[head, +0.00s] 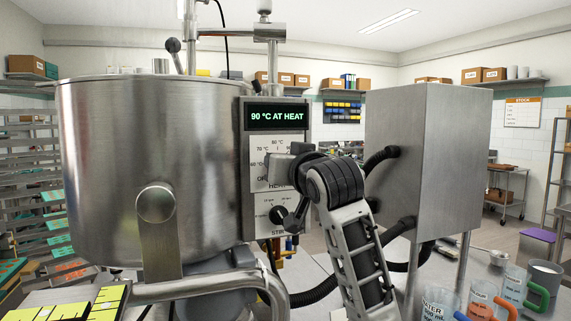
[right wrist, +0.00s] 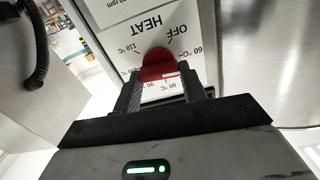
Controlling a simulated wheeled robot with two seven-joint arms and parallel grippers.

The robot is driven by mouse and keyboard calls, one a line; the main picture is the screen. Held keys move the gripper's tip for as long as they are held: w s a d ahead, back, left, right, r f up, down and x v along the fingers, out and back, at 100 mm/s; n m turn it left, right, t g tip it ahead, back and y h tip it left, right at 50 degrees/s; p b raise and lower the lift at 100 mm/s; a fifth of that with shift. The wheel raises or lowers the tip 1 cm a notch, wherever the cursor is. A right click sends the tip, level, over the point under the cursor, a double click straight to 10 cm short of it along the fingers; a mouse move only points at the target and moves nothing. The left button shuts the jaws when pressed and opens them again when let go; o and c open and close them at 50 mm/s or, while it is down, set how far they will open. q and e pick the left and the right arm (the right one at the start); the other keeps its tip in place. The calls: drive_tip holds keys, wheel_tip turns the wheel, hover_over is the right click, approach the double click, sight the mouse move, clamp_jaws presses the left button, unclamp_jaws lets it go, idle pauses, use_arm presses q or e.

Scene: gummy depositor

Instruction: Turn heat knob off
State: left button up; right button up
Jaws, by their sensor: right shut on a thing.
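The red heat knob (right wrist: 157,63) sits on the white HEAT dial plate (right wrist: 112,12) in the right wrist view, where the lettering appears upside down. My right gripper (right wrist: 161,84) is shut on the knob, one finger on each side. A short white mark shows on the knob's lower right, on the side of the 60 °C label; its exact setting is unclear. In the head view my right gripper (head: 287,166) covers the knob and part of the dial. The display (head: 277,116) above it reads "90 °C AT HEAT". My left gripper is out of view.
A second dark knob (head: 279,214) is on the STIR dial just below. A large steel kettle (head: 150,140) stands left of the panel, and a steel box (head: 430,155) with black hoses stands to the right. Measuring jugs (head: 480,300) stand at the lower right.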

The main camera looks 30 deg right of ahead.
drive_tip(key=shift+a+f+n, duration=0.1)
drive_tip(key=shift+a+n, duration=0.05)
drive_tip(key=shift+n, duration=2.35)
drive_tip(key=shift+a+f+n, duration=0.1)
drive_tip(key=shift+n, duration=2.4)
drive_tip(key=o, duration=1)
drive_tip(key=shift+r, duration=0.1)
use_arm(q)
drive_tip(key=b, duration=0.1)
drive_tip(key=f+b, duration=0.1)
drive_tip(key=b, duration=0.1)
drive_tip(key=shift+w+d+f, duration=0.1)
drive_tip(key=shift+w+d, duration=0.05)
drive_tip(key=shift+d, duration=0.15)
use_arm(e)
drive_tip(key=v, duration=1.6)
drive_tip(key=shift+d, duration=0.1)
